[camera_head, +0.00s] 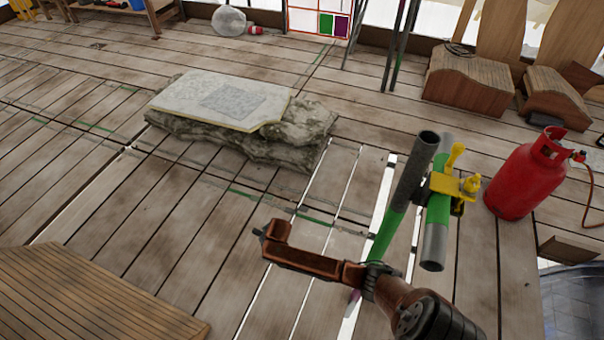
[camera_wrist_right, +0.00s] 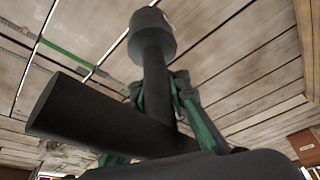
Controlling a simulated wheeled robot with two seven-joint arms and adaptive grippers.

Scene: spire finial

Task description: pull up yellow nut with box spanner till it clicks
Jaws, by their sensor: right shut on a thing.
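The yellow nut (camera_head: 471,184) sits on a yellow coupler (camera_head: 448,187) that clasps grey-and-green tubes, right of centre in the head view. A yellow bolt (camera_head: 456,154) stands up beside it. My right gripper (camera_wrist_right: 163,88) has dark green fingers closed around the narrow shaft of a dark box spanner (camera_wrist_right: 152,38), which has a wide round head and points up in the right wrist view. The spanner is apart from the nut. My left gripper is out of view.
A dark-topped tube (camera_head: 415,165) stands close beside the coupler. A red gas bottle (camera_head: 526,175) stands to its right. A stone block with a pale slab (camera_head: 215,100) lies behind on the plank floor. The floor at left is mostly clear.

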